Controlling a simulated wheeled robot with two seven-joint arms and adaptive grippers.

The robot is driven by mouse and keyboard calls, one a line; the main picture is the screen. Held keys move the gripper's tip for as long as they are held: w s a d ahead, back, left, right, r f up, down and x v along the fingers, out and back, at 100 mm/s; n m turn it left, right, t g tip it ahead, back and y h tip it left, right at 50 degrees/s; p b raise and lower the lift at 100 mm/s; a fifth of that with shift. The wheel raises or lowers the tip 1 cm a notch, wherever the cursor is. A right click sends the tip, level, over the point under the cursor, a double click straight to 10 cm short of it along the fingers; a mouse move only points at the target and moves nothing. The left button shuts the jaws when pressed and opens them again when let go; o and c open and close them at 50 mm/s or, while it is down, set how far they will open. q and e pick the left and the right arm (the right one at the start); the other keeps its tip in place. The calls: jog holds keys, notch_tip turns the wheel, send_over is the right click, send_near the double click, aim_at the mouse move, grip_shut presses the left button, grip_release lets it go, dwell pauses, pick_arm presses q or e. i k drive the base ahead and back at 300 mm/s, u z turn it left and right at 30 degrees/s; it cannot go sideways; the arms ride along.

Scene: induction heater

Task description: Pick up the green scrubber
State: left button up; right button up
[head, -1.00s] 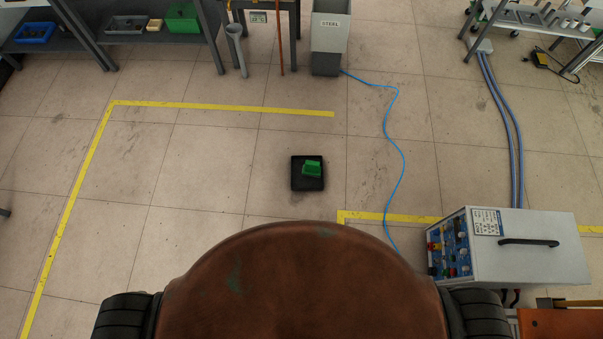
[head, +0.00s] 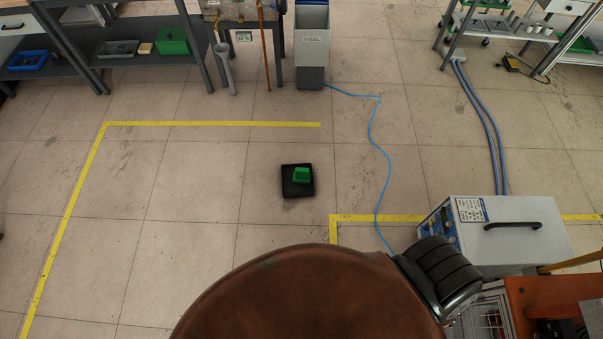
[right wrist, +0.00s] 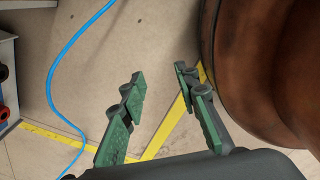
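The green scrubber (head: 302,174) lies on a black square mat or tray (head: 297,190) on the floor, ahead of my round brown base. It does not show in the right wrist view. My right gripper (right wrist: 162,108) shows in the right wrist view with its green-padded fingers apart and nothing between them. Bare floor and yellow tape lie beyond the fingers. My left gripper is in neither view.
A grey machine with a black handle (head: 510,235) stands at the right. A blue cable (head: 372,140) crosses the floor right of the mat. Yellow tape (head: 210,124) marks the floor. A grey STEEL bin (head: 312,50) stands at the back. Floor around the mat is clear.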

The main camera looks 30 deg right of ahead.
aim_at(300, 175)
jog(key=z, duration=0.65)
jog(key=i, duration=0.95)
jog(key=z, duration=1.15)
jog(key=i, duration=0.2)
jog(key=z, duration=0.3)
